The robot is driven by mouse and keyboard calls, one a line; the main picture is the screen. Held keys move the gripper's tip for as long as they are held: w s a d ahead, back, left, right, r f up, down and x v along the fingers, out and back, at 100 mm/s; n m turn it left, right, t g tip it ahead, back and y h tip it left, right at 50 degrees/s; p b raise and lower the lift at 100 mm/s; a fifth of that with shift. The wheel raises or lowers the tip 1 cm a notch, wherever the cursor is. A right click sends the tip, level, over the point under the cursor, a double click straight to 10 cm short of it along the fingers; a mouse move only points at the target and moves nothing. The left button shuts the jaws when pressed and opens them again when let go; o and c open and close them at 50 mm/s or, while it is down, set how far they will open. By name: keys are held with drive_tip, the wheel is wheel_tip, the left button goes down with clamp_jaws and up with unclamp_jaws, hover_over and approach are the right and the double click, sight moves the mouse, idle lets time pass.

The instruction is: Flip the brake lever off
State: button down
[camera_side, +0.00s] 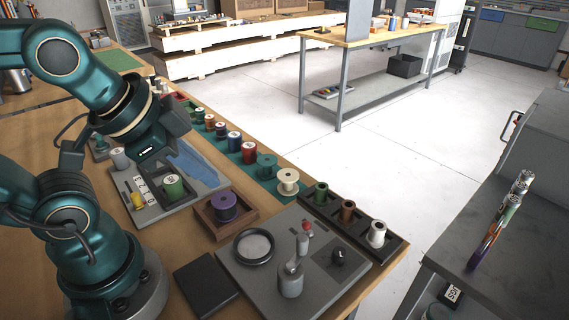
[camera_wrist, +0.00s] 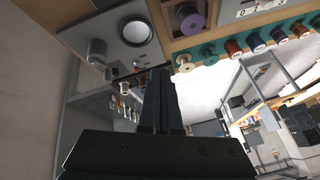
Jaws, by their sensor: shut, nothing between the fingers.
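A small upright lever with a red tip (camera_side: 307,227) stands on a grey panel (camera_side: 240,272) at the front of the bench; I take it for the brake lever, but no label is readable. My gripper (camera_wrist: 160,72) is shut and empty, apart from the panel. In the side view its wrist is at the left, over the counter panel; its fingers are hard to make out.
A purple spool (camera_side: 224,204) sits in a wooden tray behind the panel. A dark rack of spools (camera_side: 347,211) borders it at the back right. A row of spools (camera_side: 235,140) runs along the bench edge. A black flat block (camera_side: 206,285) lies left of the panel.

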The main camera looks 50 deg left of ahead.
drive_tip(key=w+m, duration=0.1)
drive_tip(key=m, duration=3)
approach(307, 229)
drive_tip(key=s+a+r, duration=0.2)
drive_tip(key=s, duration=0.1)
drive_tip(key=shift+s+d+f, duration=0.1)
drive_tip(key=shift+d+f, duration=0.2)
drive_tip(key=shift+d, duration=0.2)
drive_tip(key=shift+x, duration=5)
